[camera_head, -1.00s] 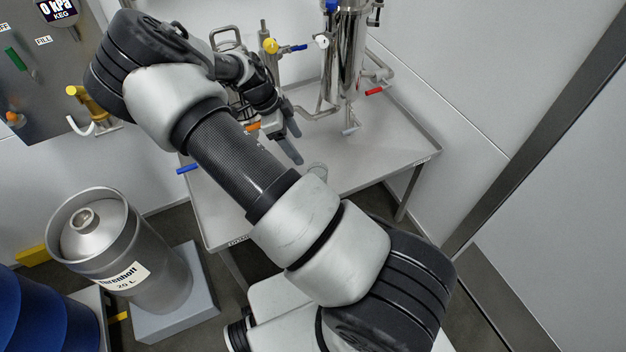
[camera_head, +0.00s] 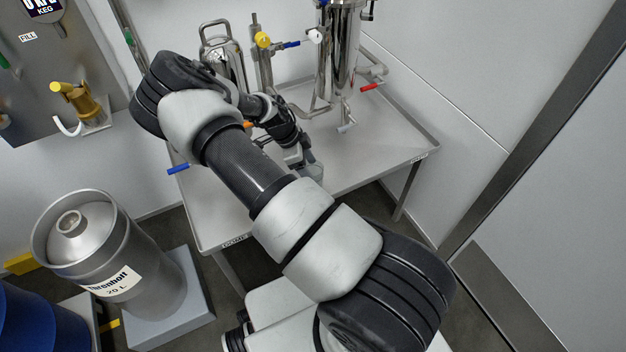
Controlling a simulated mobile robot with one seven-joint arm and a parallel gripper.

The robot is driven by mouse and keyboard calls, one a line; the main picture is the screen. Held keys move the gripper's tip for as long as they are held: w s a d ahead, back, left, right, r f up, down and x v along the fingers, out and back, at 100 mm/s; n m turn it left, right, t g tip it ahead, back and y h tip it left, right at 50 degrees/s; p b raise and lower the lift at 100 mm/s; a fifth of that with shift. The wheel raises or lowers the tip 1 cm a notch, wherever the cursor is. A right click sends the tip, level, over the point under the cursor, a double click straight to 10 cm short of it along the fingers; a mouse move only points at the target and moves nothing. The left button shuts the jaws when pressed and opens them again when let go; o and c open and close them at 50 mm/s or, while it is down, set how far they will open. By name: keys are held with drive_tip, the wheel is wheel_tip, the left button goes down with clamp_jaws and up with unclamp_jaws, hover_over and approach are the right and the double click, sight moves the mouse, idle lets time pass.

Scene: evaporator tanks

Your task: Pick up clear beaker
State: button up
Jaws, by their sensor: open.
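The clear beaker (camera_head: 314,172) stands on the grey steel table, just beyond my forearm. It is small and see-through, and only part of it shows; my arm hides its lower part. My gripper (camera_head: 303,163) is right at the beaker, with its fingers pointing down toward it. The jaws are open. I cannot tell whether the fingers are around the beaker or beside it, or whether they touch it.
The steel table (camera_head: 385,150) has a raised rim and is clear on its right. A steel evaporator tank (camera_head: 340,60) with valves stands at the back. A keg (camera_head: 110,250) stands on a grey block at left. A wall panel (camera_head: 60,75) is at upper left.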

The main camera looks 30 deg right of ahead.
drive_tip(key=shift+x, duration=1)
drive_tip(key=c, duration=1.2)
drive_tip(key=shift+o, duration=0.2)
